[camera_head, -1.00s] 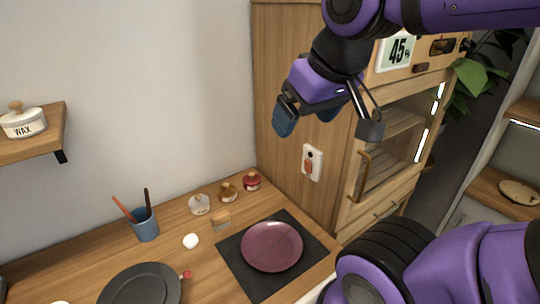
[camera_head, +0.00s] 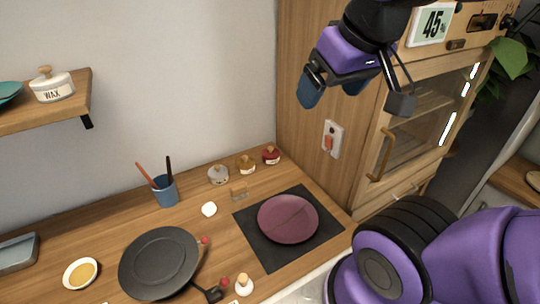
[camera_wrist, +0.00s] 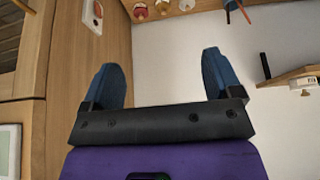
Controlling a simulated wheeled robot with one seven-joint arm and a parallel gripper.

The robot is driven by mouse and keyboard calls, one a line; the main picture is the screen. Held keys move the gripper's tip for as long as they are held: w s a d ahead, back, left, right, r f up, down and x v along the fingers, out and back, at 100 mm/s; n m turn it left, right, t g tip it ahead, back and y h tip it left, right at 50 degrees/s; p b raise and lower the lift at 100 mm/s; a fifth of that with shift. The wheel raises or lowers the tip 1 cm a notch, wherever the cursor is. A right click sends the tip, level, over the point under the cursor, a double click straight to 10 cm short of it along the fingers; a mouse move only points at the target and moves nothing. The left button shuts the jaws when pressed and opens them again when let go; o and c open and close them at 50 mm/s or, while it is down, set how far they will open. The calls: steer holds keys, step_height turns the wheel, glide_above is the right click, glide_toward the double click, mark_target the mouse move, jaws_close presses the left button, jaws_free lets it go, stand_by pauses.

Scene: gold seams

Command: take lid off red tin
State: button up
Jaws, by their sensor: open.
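The red tin (camera_head: 271,157) stands at the back right of the wooden counter, close to the tall wooden cabinet, with a small wooden-coloured knob on top. It shows small at the top edge of the wrist view (camera_wrist: 140,11). My gripper (camera_head: 332,92) is in the air above and to the right of the tin, in front of the cabinet. Its two blue fingers are wide apart with nothing between them, as the wrist view also shows (camera_wrist: 160,85).
An amber tin (camera_head: 246,166) and a pale tin (camera_head: 218,175) stand left of the red one. A plum plate (camera_head: 288,218) lies on a dark mat (camera_head: 262,250). A blue cup (camera_head: 165,191) holds sticks. A red-switched wall plate (camera_head: 332,138) is on the cabinet side.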

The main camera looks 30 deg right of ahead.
steer(key=shift+w, duration=0.15)
steer(key=c, duration=0.6)
steer(key=n+g, duration=0.5)
steer(key=n, duration=0.4)
glide_above(271, 147)
step_height(271, 147, down, 28)
steer(key=f, duration=0.1)
steer(key=shift+a+f, duration=0.1)
steer(key=shift+f, duration=5.15)
